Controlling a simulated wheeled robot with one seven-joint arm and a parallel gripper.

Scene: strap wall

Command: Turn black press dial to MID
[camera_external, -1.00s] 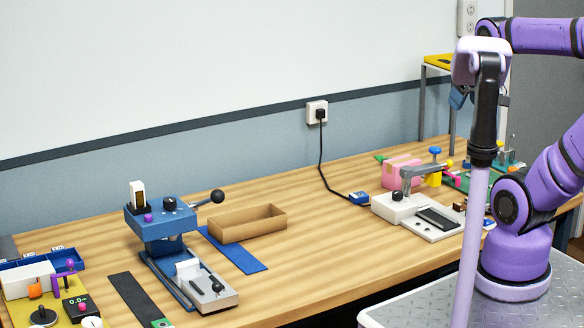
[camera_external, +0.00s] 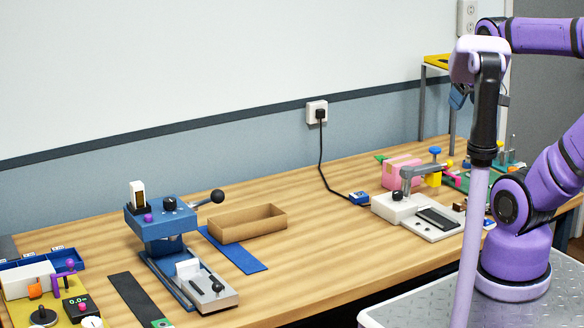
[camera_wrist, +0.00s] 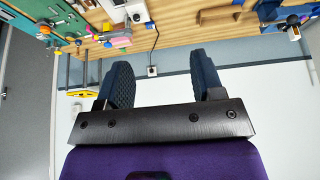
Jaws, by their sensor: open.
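The blue press (camera_external: 165,222) stands on the left part of the bench. A black dial (camera_external: 170,204) sits on top of its head, and its setting is too small to read. A lever with a black ball (camera_external: 217,196) sticks out to the right. My gripper (camera_wrist: 164,82) is open and empty in the wrist view, with two dark fingers apart. In the external view a bit of it (camera_external: 459,97) shows behind my arm, high at the right and far from the press. In the wrist view the press (camera_wrist: 268,10) is at the upper right edge, partly cut off.
A brown open tray (camera_external: 248,224) and a blue mat (camera_external: 236,252) lie right of the press. A white lever device (camera_external: 400,207) stands further right. A yellow board (camera_external: 62,308) with small fixtures is at the left.

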